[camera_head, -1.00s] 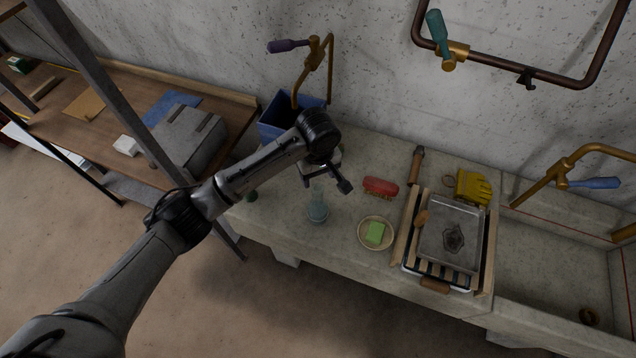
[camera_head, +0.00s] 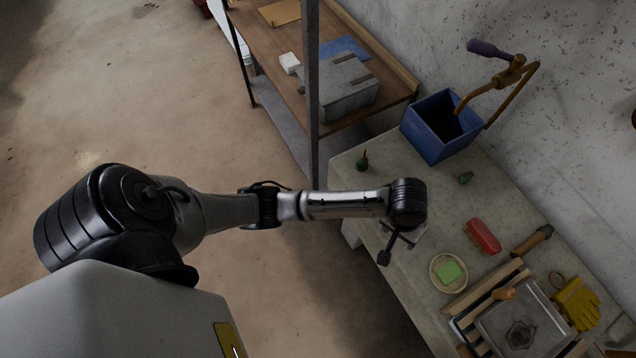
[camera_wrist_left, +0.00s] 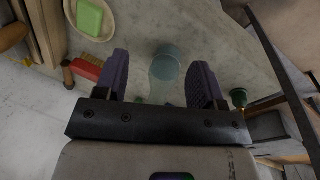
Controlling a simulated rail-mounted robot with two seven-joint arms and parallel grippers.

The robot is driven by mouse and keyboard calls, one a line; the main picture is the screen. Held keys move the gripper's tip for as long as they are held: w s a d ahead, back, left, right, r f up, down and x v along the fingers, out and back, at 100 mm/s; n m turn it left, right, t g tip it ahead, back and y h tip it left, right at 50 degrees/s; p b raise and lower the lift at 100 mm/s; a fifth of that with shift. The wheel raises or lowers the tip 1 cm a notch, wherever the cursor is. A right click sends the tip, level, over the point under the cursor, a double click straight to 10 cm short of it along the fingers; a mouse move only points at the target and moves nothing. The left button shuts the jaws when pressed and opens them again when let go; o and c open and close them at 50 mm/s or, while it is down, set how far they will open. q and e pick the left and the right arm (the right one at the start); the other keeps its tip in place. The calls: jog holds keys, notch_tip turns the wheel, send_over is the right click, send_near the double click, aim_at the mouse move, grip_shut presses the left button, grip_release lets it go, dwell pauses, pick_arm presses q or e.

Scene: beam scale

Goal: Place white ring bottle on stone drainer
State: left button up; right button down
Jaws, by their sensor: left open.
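A translucent teal glass bottle (camera_wrist_left: 165,68) stands on the stone counter in the left wrist view; no white ring can be made out on it. My left gripper (camera_wrist_left: 160,80) is open, with one purple-grey finger on each side of the bottle, and no grip on it shows. In the head view my left gripper (camera_head: 398,248) is over the counter's front part, and its wrist hides most of the bottle. The stone counter (camera_head: 400,270) is grey; I cannot tell which part is the drainer. My right gripper is not in view.
A soap dish (camera_head: 436,282) with green soap (camera_head: 449,271), a red brush (camera_head: 483,236) and a slatted rack with a metal tray (camera_head: 510,325) lie right of the gripper.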

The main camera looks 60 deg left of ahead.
pick_arm(q)
jog(key=s+a+f+m+t+y, duration=0.1)
jog(key=s+a, duration=0.3)
jog(key=s, duration=0.7)
jog(key=s+a+f+m+t, duration=0.1)
jog(key=s+a+m, duration=0.3)
jog(key=s, duration=0.8)
jog(key=shift+a+f+m+y, duration=0.3)
jog(key=shift+a+y, duration=0.1)
jog(key=shift+a, duration=0.4)
